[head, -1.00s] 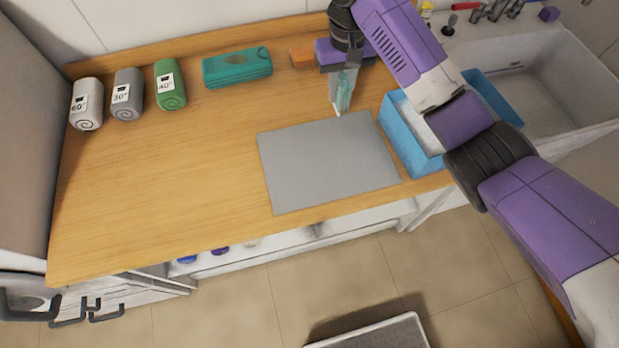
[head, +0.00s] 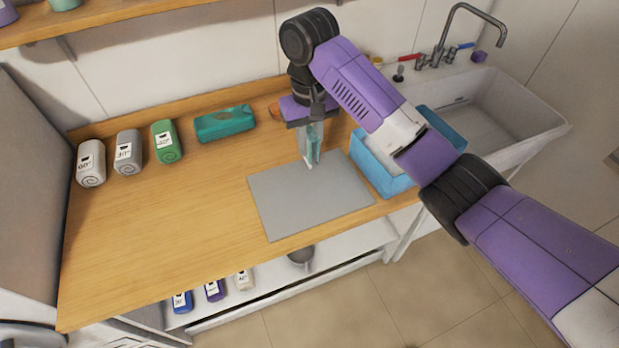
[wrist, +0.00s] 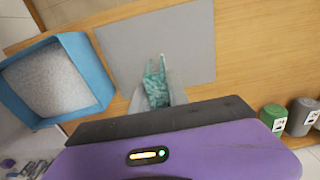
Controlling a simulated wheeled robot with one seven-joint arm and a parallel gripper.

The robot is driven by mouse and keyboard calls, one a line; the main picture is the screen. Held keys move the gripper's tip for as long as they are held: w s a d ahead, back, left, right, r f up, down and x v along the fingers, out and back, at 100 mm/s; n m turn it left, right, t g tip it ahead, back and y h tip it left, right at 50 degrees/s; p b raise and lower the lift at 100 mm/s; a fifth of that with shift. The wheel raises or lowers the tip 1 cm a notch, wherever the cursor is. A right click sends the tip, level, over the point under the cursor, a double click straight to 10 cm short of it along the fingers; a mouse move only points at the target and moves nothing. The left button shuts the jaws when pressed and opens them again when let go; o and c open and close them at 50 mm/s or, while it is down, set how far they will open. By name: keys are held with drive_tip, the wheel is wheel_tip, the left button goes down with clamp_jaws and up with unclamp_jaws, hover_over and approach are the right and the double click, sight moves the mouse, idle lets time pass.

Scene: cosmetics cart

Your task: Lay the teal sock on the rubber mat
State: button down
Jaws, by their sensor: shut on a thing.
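The teal sock (head: 314,145) hangs from my gripper (head: 311,150) in the head view. In the wrist view the teal sock (wrist: 157,86) shows as a patterned strip between the fingers of my gripper (wrist: 157,95), which are shut on it. The grey rubber mat (head: 305,203) lies flat on the wooden counter. My gripper is at the mat's back edge; in the wrist view the sock's end overlaps the grey mat (wrist: 160,40). I cannot tell whether the sock touches the mat.
A blue bin (head: 372,165) with whitish contents stands right of the mat, beside the sink (head: 510,105). The counter left of the mat (head: 160,235) is clear.

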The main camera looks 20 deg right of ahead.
wheel_tip(320, 180, down, 9)
drive_tip(key=b, duration=0.4)
drive_tip(key=shift+f+b, duration=0.15)
drive_tip(key=shift+b, duration=0.15)
drive_tip(key=shift+f, duration=1.75)
drive_tip(key=shift+f, duration=0.15)
drive_tip(key=c, duration=1.3)
unclamp_jaws()
drive_tip(key=shift+r, duration=0.5)
wheel_tip(320, 180, up, 11)
drive_tip(key=p, duration=0.5)
drive_tip(key=shift+r, duration=0.2)
